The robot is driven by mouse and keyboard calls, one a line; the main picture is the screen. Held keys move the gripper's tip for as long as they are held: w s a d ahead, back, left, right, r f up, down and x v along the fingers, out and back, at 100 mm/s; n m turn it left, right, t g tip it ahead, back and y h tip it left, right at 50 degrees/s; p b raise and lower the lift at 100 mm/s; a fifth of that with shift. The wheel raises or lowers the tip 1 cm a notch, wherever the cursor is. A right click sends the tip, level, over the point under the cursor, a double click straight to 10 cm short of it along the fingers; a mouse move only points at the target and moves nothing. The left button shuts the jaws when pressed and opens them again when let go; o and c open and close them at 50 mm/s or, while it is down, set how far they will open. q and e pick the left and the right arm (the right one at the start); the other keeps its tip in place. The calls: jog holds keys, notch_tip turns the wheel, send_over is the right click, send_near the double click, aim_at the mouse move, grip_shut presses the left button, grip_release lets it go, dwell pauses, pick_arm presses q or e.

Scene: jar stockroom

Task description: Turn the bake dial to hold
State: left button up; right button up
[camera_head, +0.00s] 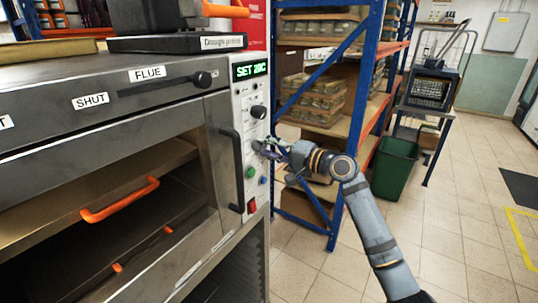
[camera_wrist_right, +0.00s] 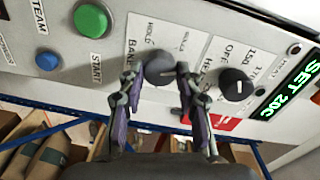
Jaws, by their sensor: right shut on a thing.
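The bake dial (camera_wrist_right: 158,67) is a dark round knob on the oven's pale control panel (camera_wrist_right: 110,22). Labels around it in the right wrist view include HOLD at its upper left; which mark its pointer faces I cannot tell. My right gripper (camera_wrist_right: 156,77) has a finger on each side of the dial and is shut on it. In the head view my right gripper (camera_head: 263,149) is at the panel and covers most of the dial. My left gripper is not in view.
A second black knob (camera_wrist_right: 236,85) sits beside the dial, near the green SET 20C display (camera_wrist_right: 290,84). The oven handle (camera_head: 231,167) runs close by the panel. Blue shelving (camera_head: 337,130) stands behind.

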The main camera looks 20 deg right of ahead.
jog(key=n+b, duration=0.1)
jog(key=n, duration=0.1)
jog(key=n+b, duration=0.4)
jog(key=n, duration=0.1)
jog(key=shift+f, duration=0.3)
jog(key=n+b, duration=0.2)
jog(key=n, duration=0.1)
jog(key=shift+n, duration=0.4)
pick_arm(q)
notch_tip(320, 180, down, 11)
jog(key=b, duration=0.3)
pick_arm(e)
jog(key=n, duration=0.4)
jog(key=shift+t, duration=0.3)
jog(key=shift+n+b, duration=0.5)
jog(key=shift+n, duration=0.6)
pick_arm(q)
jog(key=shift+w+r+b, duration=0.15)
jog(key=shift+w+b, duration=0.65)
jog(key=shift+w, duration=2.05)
pick_arm(e)
jog(key=shift+a+n, duration=0.1)
jog(key=shift+n, duration=1.7)
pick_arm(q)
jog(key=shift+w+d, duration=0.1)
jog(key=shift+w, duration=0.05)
pick_arm(e)
jog(key=o, duration=1.1)
jog(key=shift+r, duration=0.1)
jog(key=shift+o, duration=0.2)
